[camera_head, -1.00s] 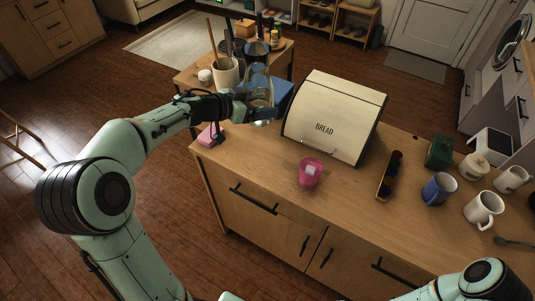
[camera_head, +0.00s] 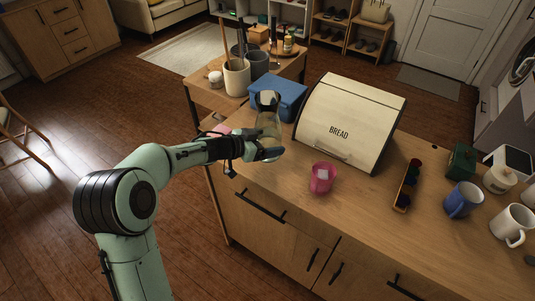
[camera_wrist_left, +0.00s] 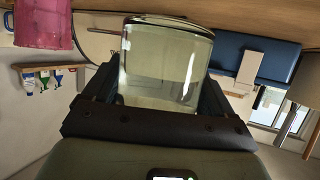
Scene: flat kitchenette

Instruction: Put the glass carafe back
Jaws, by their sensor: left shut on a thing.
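My left gripper (camera_head: 264,150) is shut around the carafe's lower body. In the left wrist view, the carafe (camera_wrist_left: 165,62) fills the space between the two fingers. I cannot tell whether its base touches the counter (camera_head: 290,205). My right gripper is not in view.
The cream bread box (camera_head: 352,118) stands close right of the carafe, and a blue box (camera_head: 280,95) is behind it. A pink cup (camera_head: 322,178) is in front. A side table with utensil pots (camera_head: 237,78) is behind. Mugs (camera_head: 463,200) stand at the right.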

